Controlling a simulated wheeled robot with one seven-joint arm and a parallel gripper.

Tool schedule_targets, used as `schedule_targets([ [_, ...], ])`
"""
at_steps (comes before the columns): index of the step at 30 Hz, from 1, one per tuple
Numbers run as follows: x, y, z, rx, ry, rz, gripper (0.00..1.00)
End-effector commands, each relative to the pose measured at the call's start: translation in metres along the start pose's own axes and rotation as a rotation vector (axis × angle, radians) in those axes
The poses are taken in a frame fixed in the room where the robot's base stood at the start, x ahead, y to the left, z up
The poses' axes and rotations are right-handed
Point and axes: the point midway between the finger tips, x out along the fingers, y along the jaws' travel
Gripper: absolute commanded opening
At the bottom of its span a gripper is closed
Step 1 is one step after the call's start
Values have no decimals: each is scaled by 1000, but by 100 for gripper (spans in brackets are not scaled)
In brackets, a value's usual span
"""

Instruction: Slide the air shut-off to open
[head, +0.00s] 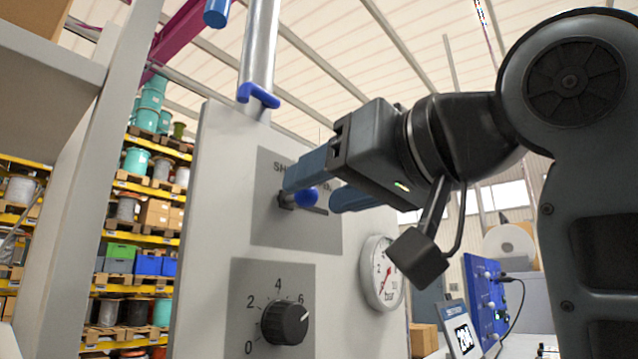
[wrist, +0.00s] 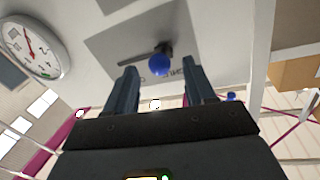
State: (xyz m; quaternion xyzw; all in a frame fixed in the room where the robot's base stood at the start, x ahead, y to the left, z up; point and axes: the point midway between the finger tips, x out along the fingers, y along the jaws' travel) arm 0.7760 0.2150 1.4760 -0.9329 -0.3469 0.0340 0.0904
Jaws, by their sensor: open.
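The air shut-off is a slider with a blue ball knob (head: 307,197) on a grey plate (head: 262,232) with partly hidden lettering. The plate is on a pale upright panel (head: 212,170). In the head view the knob sits near the left end of a dark slot, which runs to the right. My gripper (head: 308,187) is open at the plate, one blue finger on each side of the knob in the picture. In the wrist view the knob (wrist: 160,65) shows between and just beyond the fingertips (wrist: 160,75). I cannot tell whether either finger touches it.
Below the plate is a black dial (head: 287,324) with numbers. A round pressure gauge (head: 382,273) is to the right of the plate. A metal pipe with a blue handle (head: 258,96) rises above the panel. Shelves with reels (head: 140,215) stand behind at left.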

Motion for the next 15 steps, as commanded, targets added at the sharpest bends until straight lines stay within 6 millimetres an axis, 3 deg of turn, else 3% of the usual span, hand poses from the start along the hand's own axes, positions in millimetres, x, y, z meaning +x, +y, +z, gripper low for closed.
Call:
schedule_targets([
  [4, 12, 0, 0, 0, -1, -1, 54],
  [13, 14, 0, 0, -1, 0, 0, 54],
  [15, 14, 0, 0, -1, 0, 0, 48],
])
